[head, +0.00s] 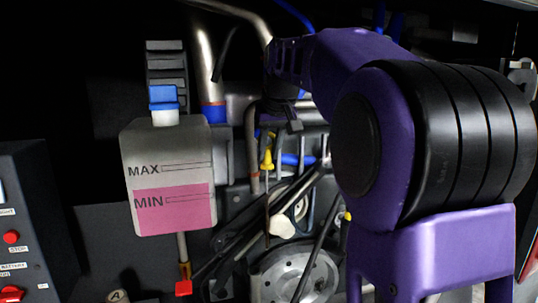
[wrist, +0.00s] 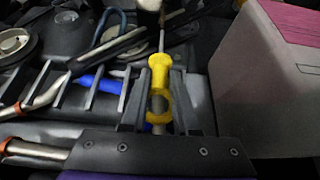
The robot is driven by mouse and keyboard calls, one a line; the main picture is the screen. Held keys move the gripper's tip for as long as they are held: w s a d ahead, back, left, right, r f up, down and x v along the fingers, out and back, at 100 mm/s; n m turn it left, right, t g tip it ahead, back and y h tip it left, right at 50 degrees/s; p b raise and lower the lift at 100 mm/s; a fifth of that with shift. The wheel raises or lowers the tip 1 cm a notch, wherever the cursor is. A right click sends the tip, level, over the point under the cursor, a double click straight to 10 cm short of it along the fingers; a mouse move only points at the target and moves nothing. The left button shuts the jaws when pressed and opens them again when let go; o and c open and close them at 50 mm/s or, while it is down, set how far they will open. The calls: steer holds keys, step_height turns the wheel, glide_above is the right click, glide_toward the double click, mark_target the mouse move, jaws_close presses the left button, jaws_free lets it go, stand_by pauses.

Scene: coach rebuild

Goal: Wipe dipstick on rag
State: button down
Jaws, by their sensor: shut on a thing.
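The dipstick has a yellow handle (head: 267,161) with a thin dark rod hanging down below it in the head view. In the wrist view the yellow handle and its ring (wrist: 159,73) sit between the dark fingers of my gripper (wrist: 161,80), which is shut on it. In the head view my gripper (head: 281,128) is small and dark, just above the handle, and partly lost among the engine parts. The rod points down in front of hoses and a pulley. I cannot tell whether its lower end is free of everything. I cannot make out a rag in either view.
A translucent tank (head: 168,150) with pink fluid, MAX and MIN marks and a blue cap stands left of the dipstick. It also fills the right of the wrist view (wrist: 262,85). A metal pulley (head: 294,276), belts and pipes crowd below. A panel with red buttons (head: 12,237) is far left.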

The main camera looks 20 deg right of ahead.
mark_target(267, 179)
steer(key=shift+r, duration=1.4)
steer(key=shift+f+b, duration=1.1)
steer(key=shift+f, duration=0.35)
steer(key=shift+d+f+b, duration=0.15)
steer(key=shift+f+b, duration=0.85)
steer(key=shift+f, duration=0.4)
step_height(267, 179, down, 3)
steer(key=shift+r+b, duration=0.15)
steer(key=shift+b, duration=0.85)
steer(key=shift+r, duration=0.1)
steer(key=shift+r+p, duration=1.35)
steer(key=shift+p, duration=0.1)
